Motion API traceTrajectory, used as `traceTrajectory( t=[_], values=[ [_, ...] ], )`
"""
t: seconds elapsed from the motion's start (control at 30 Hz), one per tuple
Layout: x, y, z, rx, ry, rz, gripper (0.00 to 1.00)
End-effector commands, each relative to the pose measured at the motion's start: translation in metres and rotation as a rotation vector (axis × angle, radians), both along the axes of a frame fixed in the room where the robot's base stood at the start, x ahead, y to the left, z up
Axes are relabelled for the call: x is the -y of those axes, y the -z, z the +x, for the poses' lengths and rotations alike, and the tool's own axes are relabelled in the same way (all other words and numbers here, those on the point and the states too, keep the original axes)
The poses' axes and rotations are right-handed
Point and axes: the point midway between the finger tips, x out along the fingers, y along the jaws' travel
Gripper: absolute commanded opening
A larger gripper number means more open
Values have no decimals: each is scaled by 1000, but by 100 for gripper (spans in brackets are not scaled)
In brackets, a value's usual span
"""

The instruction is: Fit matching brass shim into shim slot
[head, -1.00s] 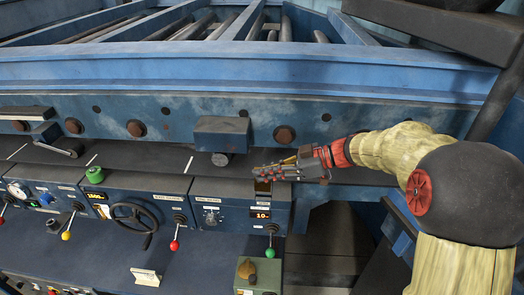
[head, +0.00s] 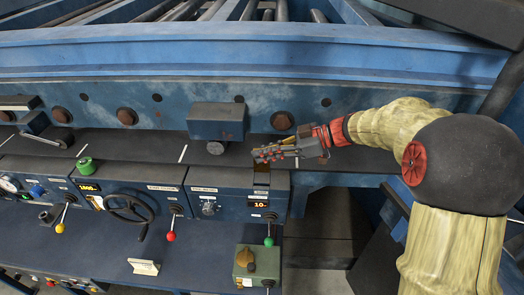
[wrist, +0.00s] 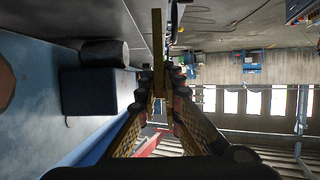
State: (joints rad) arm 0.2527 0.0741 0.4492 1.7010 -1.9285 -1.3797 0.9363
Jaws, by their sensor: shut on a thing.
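My gripper (head: 272,152) is over the right end of the control console in the head view. In the wrist view its fingertips (wrist: 159,82) are shut on a thin upright brass shim (wrist: 157,38), which sticks out beyond them. In the head view the fingers hide most of the shim. Just below them, a small brown patch (head: 261,177) shows at the console's top edge, above the lit "10" display (head: 259,204). I cannot tell whether it is the slot or the lower part of the shim, nor whether the shim touches the console.
A blue block with a dark roller (head: 217,125) projects from the blue beam just left of my gripper; it is at the left in the wrist view. A green roll (head: 85,166), a handwheel (head: 130,208) and coloured-knob levers line the console. A green box (head: 257,262) stands below.

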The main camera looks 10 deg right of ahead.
Motion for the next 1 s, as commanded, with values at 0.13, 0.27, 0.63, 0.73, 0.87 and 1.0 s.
traceTrajectory(
  t=[0.13,0.27,0.63,0.73,0.87,1.0],
  values=[
    [0,12,0,-2,1,1,0],
    [0,24,0,-2,0,1,0],
    [0,49,0,0,0,1,0],
    [0,51,0,0,0,1,0],
    [0,51,0,0,0,1,0],
    [0,51,0,0,0,1,0]
  ],
)
